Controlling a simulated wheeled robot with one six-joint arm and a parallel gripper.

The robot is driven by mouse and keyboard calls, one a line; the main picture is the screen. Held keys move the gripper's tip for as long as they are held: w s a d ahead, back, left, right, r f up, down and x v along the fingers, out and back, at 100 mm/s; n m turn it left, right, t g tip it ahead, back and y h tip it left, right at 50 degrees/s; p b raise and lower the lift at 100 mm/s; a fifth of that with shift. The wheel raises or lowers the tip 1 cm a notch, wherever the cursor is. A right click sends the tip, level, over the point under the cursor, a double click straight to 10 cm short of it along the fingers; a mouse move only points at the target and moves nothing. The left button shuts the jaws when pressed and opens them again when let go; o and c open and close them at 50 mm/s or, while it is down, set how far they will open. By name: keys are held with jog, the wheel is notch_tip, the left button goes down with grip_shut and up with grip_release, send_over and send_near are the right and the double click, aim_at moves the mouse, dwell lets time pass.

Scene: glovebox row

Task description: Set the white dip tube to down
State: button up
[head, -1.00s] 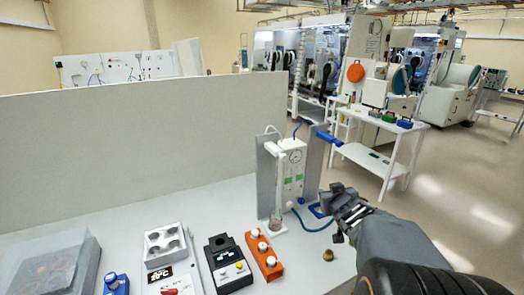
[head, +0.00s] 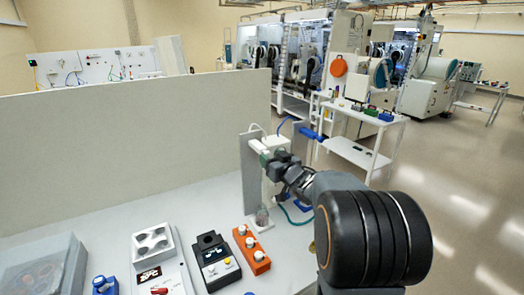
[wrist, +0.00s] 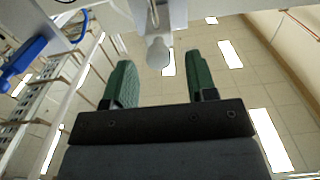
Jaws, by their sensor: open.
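The white dip tube (head: 255,144) is on the white-and-grey apparatus at the back of the bench. In the head view its upper part shows just left of my gripper (head: 268,156), which covers much of the apparatus front. A clear cup (head: 262,217) stands at the foot of the apparatus. In the wrist view a rounded white end (wrist: 158,52), which looks like part of the tube, lies ahead of the gap between my green fingers (wrist: 160,82). The fingers are apart, with nothing held between them. Contact with the tube cannot be told.
A blue handle (head: 309,133) sticks out at the apparatus's right; it also shows in the wrist view (wrist: 28,58). An orange box (head: 251,250), a black device (head: 215,262) and a white tray block (head: 153,245) stand in front. A grey partition (head: 130,140) runs behind.

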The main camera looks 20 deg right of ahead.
jog(key=shift+w+a+p, duration=0.15)
jog(key=shift+w+p, duration=0.1)
jog(key=shift+w, duration=1)
jog(key=shift+w+a+p, duration=0.1)
jog(key=shift+w+p, duration=0.15)
jog(key=shift+w, duration=0.95)
jog(key=shift+c, duration=0.5)
grip_shut()
jog(key=shift+a, duration=0.1)
